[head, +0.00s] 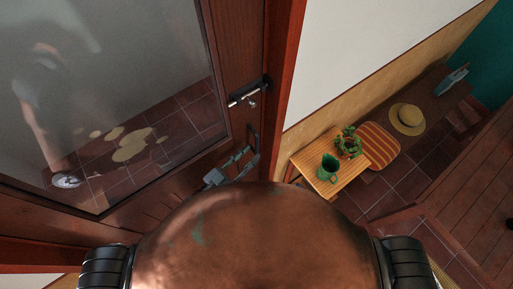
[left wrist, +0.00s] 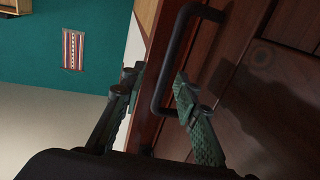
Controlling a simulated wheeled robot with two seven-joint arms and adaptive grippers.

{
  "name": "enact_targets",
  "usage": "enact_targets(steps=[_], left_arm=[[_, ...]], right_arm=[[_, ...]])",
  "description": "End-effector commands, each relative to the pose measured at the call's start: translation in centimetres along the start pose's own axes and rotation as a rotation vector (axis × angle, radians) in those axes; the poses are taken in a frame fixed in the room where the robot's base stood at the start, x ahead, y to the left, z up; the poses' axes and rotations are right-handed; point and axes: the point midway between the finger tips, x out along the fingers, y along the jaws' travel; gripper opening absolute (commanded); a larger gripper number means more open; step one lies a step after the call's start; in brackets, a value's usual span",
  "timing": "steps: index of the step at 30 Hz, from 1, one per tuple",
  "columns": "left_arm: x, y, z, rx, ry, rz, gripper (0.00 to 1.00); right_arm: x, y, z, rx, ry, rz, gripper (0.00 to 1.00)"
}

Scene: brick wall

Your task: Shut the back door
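The back door (head: 232,55) is dark red-brown wood with a large glass pane, filling the left of the head view. A room shows past its right edge, so it appears to stand open. It has a lever handle (head: 249,95) and, below that, a black U-shaped pull handle (head: 256,140). My left gripper (head: 246,158) is at the pull handle. In the left wrist view its green fingers (left wrist: 157,80) are apart, with the handle bar (left wrist: 166,72) between them in the picture. I cannot tell whether they touch it. My right gripper is in neither view.
Beyond are a striped cushion (head: 380,147) and a straw hat (head: 407,119). The left wrist view shows a striped hanging (left wrist: 73,50) on a teal wall.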

Motion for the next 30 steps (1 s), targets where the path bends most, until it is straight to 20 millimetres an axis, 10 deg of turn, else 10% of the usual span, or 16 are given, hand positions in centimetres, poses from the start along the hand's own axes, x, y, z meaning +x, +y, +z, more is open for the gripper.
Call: enact_targets(steps=[12,30], left_arm=[[-6.7,0.1,0.0,-0.002,0.000,0.002,0.28],[-7.1,0.1,0.0,-0.001,0.001,0.002,0.28]], right_arm=[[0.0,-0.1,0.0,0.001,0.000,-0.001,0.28],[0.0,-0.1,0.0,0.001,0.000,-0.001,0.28]])
